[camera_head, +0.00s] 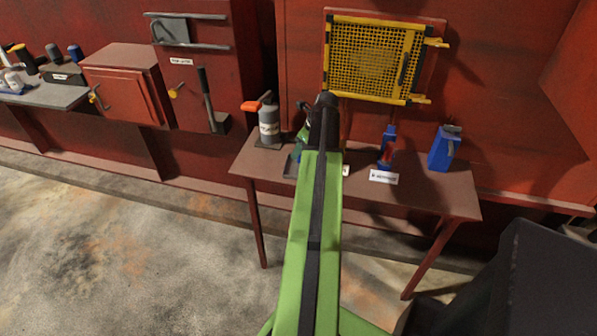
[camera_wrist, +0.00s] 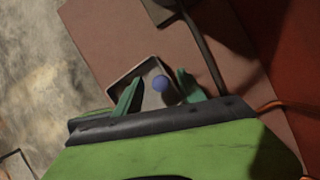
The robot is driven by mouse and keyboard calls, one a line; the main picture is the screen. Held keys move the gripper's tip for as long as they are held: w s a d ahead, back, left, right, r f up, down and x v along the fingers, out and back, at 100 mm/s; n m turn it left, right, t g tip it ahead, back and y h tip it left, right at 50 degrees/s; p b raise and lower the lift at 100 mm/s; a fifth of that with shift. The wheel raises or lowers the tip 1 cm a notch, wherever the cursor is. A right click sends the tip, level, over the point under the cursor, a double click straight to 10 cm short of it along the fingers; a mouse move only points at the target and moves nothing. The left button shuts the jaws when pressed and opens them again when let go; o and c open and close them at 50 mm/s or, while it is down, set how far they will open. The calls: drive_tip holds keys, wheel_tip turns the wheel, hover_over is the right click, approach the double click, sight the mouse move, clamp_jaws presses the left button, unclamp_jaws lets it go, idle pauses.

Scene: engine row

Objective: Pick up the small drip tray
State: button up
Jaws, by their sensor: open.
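The small drip tray (camera_wrist: 121,76) shows in the wrist view as a shallow square with a dark rim and pale inside, lying on the brown table. In the head view, the dark left edge of the tray (camera_head: 290,168) shows beside my arm, which hides the rest.
On the table (camera_head: 420,196) a grey bottle with an orange top (camera_head: 268,122) stands left of my arm. A blue-and-red item (camera_head: 387,148), a white label (camera_head: 383,177) and a blue can (camera_head: 444,148) are to the right. A yellow mesh panel (camera_head: 372,60) hangs behind.

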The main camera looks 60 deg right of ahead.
drive_tip(key=shift+x, duration=0.9)
drive_tip(key=shift+s+r, duration=0.1)
drive_tip(key=shift+r, duration=0.1)
clamp_jaws()
drive_tip(key=shift+r, duration=0.25)
wheel_tip(320, 180, up, 5)
drive_tip(key=p, duration=0.5)
drive_tip(key=shift+f, duration=0.1)
drive_tip(key=s+a+r+p, duration=0.1)
drive_tip(key=s+r+p, duration=0.4)
drive_tip(key=s, duration=0.6)
drive_tip(key=shift+s+a+r+p, duration=0.3)
drive_tip(key=shift+r+p, duration=0.05)
drive_tip(key=shift+p, duration=0.1)
